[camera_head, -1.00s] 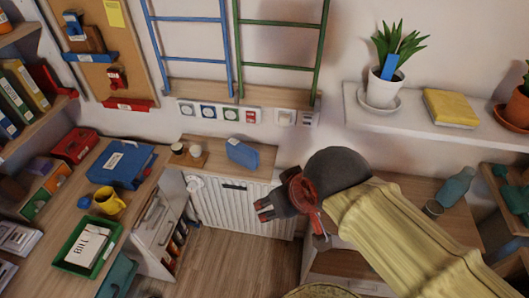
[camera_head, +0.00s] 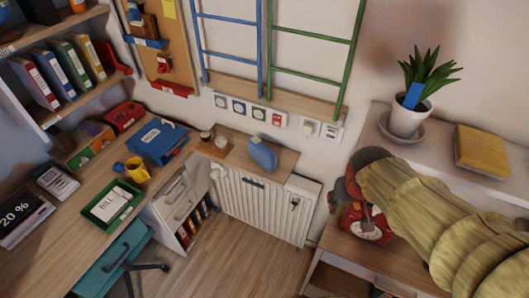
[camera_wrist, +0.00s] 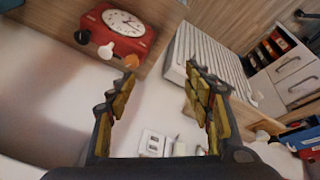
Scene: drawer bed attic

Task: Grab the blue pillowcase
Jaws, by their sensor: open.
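I cannot make out a blue pillowcase for certain in either view. A small blue object (camera_head: 263,154) with a rounded top stands on the wooden shelf above the radiator in the head view; what it is I cannot tell. My gripper (camera_wrist: 162,72) is open and empty in the wrist view, its two yellow-padded fingers well apart. In the head view my arm reaches in from the right, and my gripper is mostly hidden behind it, by the red clock.
A red clock (camera_wrist: 120,28) sits on a wooden top (camera_head: 350,250) close to my gripper. A white radiator (camera_head: 250,200) stands left of it. A potted plant (camera_head: 409,117) and yellow book (camera_head: 483,150) are on the shelf above. The desk (camera_head: 75,220) is cluttered. The floor (camera_head: 225,262) is clear.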

